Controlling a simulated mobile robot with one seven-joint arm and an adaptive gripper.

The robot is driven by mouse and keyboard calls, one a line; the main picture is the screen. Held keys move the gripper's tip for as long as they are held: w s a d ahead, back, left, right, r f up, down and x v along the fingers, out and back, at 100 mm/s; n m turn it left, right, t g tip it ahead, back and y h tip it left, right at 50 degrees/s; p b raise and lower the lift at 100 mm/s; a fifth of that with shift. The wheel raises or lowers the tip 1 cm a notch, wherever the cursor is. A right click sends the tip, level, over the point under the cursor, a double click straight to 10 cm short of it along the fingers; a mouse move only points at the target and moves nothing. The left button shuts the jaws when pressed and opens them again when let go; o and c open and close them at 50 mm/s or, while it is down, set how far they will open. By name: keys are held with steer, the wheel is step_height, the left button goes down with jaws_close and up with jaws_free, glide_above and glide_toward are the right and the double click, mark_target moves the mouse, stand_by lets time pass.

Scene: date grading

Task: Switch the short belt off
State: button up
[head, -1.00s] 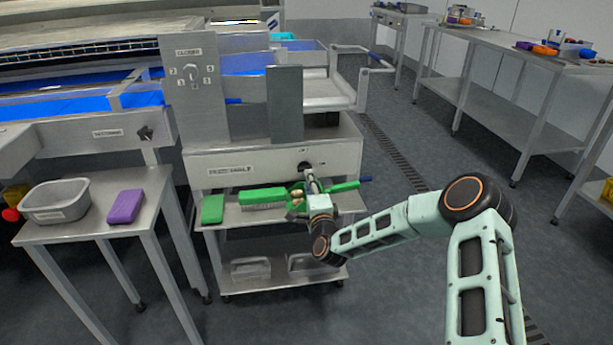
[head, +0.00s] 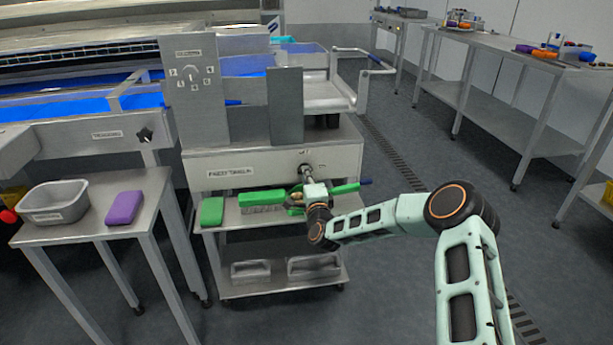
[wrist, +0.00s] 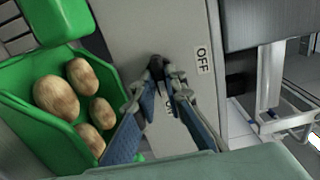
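The short belt's switch is a small black knob (wrist: 157,66) on a light grey box front (wrist: 125,25), marked OFF beside it in the wrist view. A second label is partly hidden between my fingers. In the head view the knob (head: 305,169) is on the right of the box under the short belt. My gripper (wrist: 160,84) points at the knob, its two blue-padded fingers apart with the tips close around it; contact cannot be made out. It also shows in the head view (head: 309,180). The knob's pointer direction is unclear.
A green scoop (wrist: 60,125) holding several brown dates is close beside my fingers. A green brush (head: 262,197) and green block (head: 211,211) lie on the shelf below the box. A grey tub (head: 54,200) and purple block (head: 124,207) sit on the left table. Open floor lies right.

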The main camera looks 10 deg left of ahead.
jaws_close()
steer(key=shift+n, duration=0.3)
steer(key=n+b, duration=0.2)
steer(key=n, duration=0.1)
steer(key=shift+f+n, duration=0.1)
steer(key=shift+n, duration=0.2)
steer(key=n+b, duration=0.4)
steer(key=n, duration=0.1)
steer(key=n+b, duration=0.2)
steer(key=n, duration=0.2)
steer(key=shift+n, duration=0.4)
steer(key=shift+n+b, duration=0.4)
steer(key=shift+n, duration=1.5)
